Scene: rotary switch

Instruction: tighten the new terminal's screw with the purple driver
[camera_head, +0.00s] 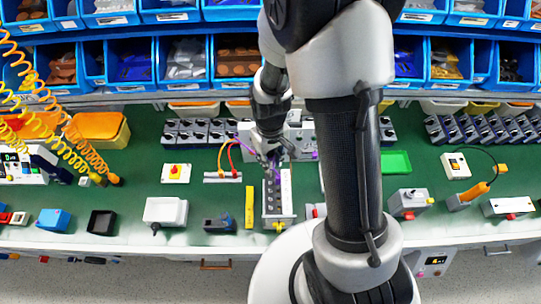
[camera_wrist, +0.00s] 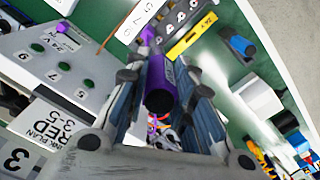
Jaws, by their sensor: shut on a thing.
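My gripper (camera_head: 272,160) is over the back of the green bench, just behind a grey terminal strip (camera_head: 285,190) with a row of dark round spots. The driver's tip is hidden. Part of the strip (camera_wrist: 182,14) shows at the top of the wrist view, beyond the driver. I cannot tell which terminal is the new one, nor whether the driver touches a screw.
A grey holder (camera_wrist: 40,62) with number labels stands left of the driver in the wrist view. A yellow bar (camera_head: 249,207) lies left of the strip. Orange and red wires (camera_head: 230,155) rise near my gripper. Blue bins (camera_head: 236,60) line the back.

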